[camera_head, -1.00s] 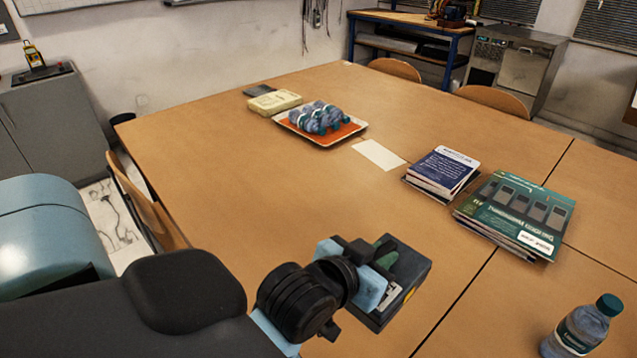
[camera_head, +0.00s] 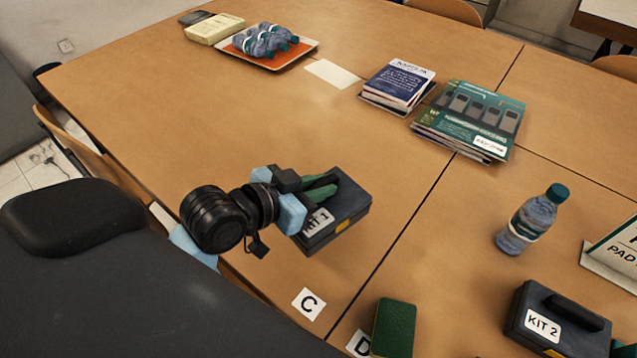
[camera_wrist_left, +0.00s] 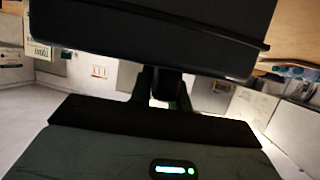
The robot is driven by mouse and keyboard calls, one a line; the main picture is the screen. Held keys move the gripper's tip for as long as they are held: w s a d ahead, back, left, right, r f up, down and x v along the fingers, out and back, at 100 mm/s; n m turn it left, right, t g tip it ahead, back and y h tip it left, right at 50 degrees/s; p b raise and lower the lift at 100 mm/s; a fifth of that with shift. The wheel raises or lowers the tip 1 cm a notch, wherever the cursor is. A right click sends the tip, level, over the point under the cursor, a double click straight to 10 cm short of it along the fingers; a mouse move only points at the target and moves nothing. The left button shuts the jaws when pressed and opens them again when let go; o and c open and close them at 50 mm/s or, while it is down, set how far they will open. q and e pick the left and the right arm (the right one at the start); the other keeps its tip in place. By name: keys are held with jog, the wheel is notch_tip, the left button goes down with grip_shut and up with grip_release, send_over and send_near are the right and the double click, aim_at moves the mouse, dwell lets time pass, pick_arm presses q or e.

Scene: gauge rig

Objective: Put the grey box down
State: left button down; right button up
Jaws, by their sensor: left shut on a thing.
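The grey box (camera_head: 348,216) is a dark case with a white label reading KIT 1 and a yellow patch on its side. My left gripper (camera_head: 320,190) is shut on its handle, with green fingers over the top. The box is over the table's near left part; I cannot tell whether it touches the top. In the left wrist view the dark box (camera_wrist_left: 150,38) fills the upper middle, beyond the fingers (camera_wrist_left: 163,88). My right gripper is not in view.
Cards marked C (camera_head: 308,304) and D (camera_head: 358,344) lie at the near edge. A green block (camera_head: 394,328), a second case KIT 2 (camera_head: 560,325) and a bottle (camera_head: 532,220) stand to the right. Books (camera_head: 468,122) lie behind. The table (camera_head: 200,130) is clear left of the box.

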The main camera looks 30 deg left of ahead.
pick_arm(q)
jog(key=h, duration=0.1)
jog(key=f+m+g, duration=0.1)
jog(key=s+f+m+h, duration=0.1)
jog(key=shift+a+h+b, duration=0.25)
jog(key=shift+h+b, duration=0.05)
jog(key=shift+s+a+f+m+g+h+b, duration=0.2)
jog(key=shift+s+a+f+m+g+h, duration=0.2)
jog(key=shift+m, duration=0.2)
jog(key=shift+s+a+f+m+g+h+b, duration=0.15)
jog(key=shift+s+f+m+g+h, duration=0.1)
jog(key=shift+m+g+h, duration=0.3)
jog(key=shift+s+a+r+m+g+h+b, duration=0.1)
jog(key=shift+s+a+m+g+h+b, duration=0.15)
jog(key=shift+a+m, duration=0.2)
jog(key=shift+s+a+r+m+g+h+b, duration=0.1)
jog(key=shift+s+a+m+g+h, duration=0.1)
jog(key=shift+a+m+g+h, duration=0.15)
jog(key=shift+s+a+r+m+g+h, duration=0.1)
jog(key=shift+a+r+m+g+h, duration=0.2)
jog(key=shift+a+r, duration=0.45)
jog(key=shift+a+f, duration=0.1)
